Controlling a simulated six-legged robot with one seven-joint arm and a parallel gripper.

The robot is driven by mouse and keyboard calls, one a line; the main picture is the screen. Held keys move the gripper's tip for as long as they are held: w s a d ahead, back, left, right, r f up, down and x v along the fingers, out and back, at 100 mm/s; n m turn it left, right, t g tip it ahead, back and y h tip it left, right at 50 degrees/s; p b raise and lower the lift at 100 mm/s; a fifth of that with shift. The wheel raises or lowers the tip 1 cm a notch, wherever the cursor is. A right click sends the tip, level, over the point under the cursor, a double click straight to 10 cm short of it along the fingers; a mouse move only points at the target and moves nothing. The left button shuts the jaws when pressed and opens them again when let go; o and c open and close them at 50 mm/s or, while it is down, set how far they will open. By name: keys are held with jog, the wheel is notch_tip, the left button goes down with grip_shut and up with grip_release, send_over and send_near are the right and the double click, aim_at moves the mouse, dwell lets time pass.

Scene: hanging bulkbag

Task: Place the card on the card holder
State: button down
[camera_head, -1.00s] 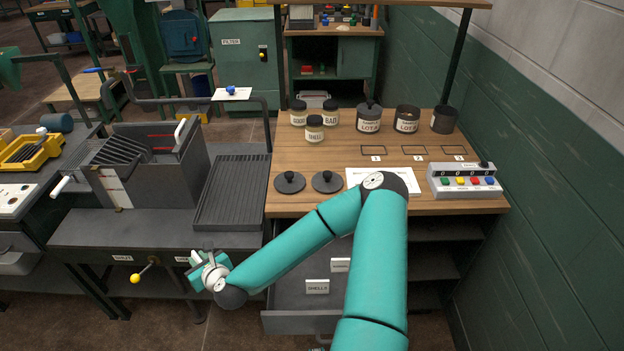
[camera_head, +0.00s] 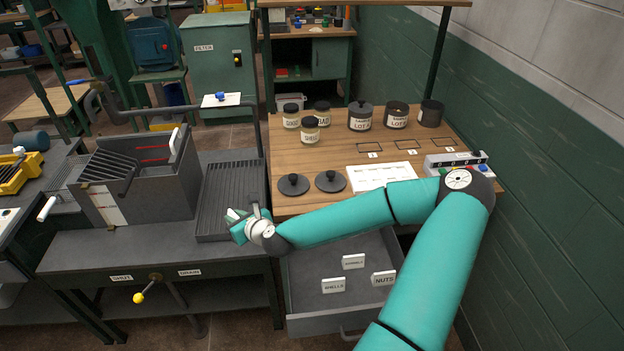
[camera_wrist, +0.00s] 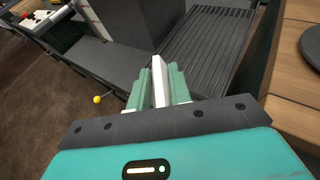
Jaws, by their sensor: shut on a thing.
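My gripper (camera_head: 238,222) is at the near edge of the ribbed grey tray on the left bench. In the wrist view, its green fingers (camera_wrist: 160,88) are shut on a white card (camera_wrist: 159,90), seen nearly edge-on and pointing away from me. Any writing on the held card is hidden. Three small white cards lie in the open drawer: one reads SHELLS (camera_head: 334,286), one NUTS (camera_head: 384,278), and a third card (camera_head: 353,261) is too small to read. I cannot tell for certain which object is the card holder.
The ribbed tray (camera_head: 228,195) is beside the grey hopper box (camera_head: 150,190). A bent pipe (camera_head: 180,107) rises behind them. The open drawer (camera_head: 315,315) juts out under the wooden table (camera_head: 300,210). Jars, two dark lids and a white sheet (camera_head: 380,177) stand or lie on the table.

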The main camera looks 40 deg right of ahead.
jog(key=shift+n+y, duration=0.3)
jog(key=s+d+r, duration=0.1)
jog(key=d+r, duration=0.1)
jog(key=d, duration=0.1)
jog(key=s+d+r, duration=0.2)
jog(key=d, duration=0.2)
jog(key=s+d+r, duration=0.2)
jog(key=d+r, duration=0.1)
jog(key=d, duration=0.1)
jog(key=shift+s+r, duration=0.1)
jog(key=shift+s, duration=0.1)
jog(key=s+d+r+n+y, duration=0.1)
jog(key=s+d+r, duration=0.35)
jog(key=s, duration=0.25)
jog(key=s+d+r, duration=0.3)
jog(key=s+d, duration=0.2)
jog(key=s, duration=0.3)
send_over(315, 198)
jog(key=f, duration=0.9)
jog(key=shift+s+f, duration=0.15)
jog(key=shift+s, duration=0.2)
jog(key=f, duration=0.1)
jog(key=w+f, duration=0.1)
jog(key=f, duration=0.1)
jog(key=shift+f, duration=0.3)
jog(key=shift+s+f, duration=0.1)
jog(key=shift+f, duration=0.2)
jog(key=shift+f+g, duration=0.1)
jog(key=shift+g, duration=0.2)
